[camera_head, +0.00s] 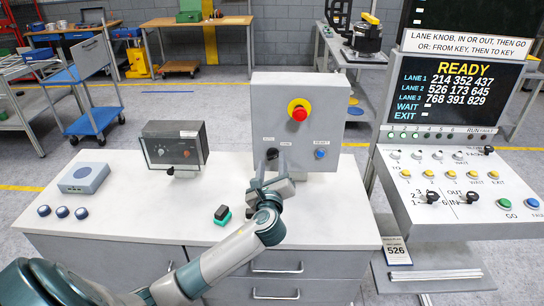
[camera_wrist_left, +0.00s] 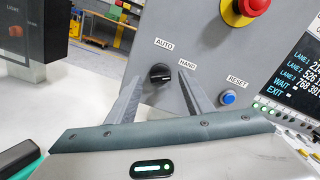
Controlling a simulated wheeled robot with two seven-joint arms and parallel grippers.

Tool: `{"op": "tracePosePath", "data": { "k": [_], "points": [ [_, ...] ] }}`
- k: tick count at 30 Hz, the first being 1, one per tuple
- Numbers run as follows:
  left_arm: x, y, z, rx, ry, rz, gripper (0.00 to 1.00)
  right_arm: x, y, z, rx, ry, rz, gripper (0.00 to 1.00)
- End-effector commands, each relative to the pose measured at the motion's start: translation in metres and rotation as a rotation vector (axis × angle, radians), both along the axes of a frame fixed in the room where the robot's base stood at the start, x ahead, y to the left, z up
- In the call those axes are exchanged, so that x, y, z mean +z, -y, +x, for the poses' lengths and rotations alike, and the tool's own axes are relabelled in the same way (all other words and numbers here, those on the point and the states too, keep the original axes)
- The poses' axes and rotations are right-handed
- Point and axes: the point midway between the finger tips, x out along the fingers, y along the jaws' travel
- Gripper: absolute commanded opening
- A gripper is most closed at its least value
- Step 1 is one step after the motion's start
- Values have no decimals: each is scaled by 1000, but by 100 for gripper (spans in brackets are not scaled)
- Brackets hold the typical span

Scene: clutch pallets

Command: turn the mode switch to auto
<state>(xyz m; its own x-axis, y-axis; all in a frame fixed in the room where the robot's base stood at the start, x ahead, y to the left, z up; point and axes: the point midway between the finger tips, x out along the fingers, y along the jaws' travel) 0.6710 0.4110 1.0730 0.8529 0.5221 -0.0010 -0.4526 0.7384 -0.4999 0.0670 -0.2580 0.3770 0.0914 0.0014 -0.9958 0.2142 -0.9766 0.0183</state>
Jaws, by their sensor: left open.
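The mode switch (camera_wrist_left: 160,74) is a black knob on the front of a grey control box (camera_head: 318,90). The label AUTO (camera_wrist_left: 164,45) is at its upper left and HAND (camera_wrist_left: 187,64) at its upper right. I cannot clearly tell which label the knob points to. My left gripper (camera_head: 267,170) is in front of the box, its fingers up toward the switch. In the left wrist view the open fingers (camera_wrist_left: 159,85) appear on either side of the knob, with a gap around it. Whether they reach its depth is unclear. The right gripper is not in view.
A red emergency button (camera_head: 299,113) on a yellow base is above the switch, and a blue RESET button (camera_head: 320,153) is to its right. A dark box with a dial (camera_head: 174,146) stands left on the white counter (camera_head: 120,215). A green-and-black block (camera_head: 222,214) lies near the arm.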

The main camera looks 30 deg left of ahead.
Motion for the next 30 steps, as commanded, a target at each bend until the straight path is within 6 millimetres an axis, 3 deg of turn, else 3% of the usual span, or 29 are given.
{"op": "tracePosePath", "data": {
  "k": [7, 18, 23, 30],
  "points": [
    [0, -12, 20, 0, -1, 1, 47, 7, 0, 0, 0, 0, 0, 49],
    [0, -14, 22, 0, 0, 0, 47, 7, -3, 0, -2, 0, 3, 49],
    [0, -14, 22, 0, 0, 0, 9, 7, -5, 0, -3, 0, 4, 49],
    [-1, -13, 22, 0, 3, -5, 9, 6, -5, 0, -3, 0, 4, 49]
  ]
}}
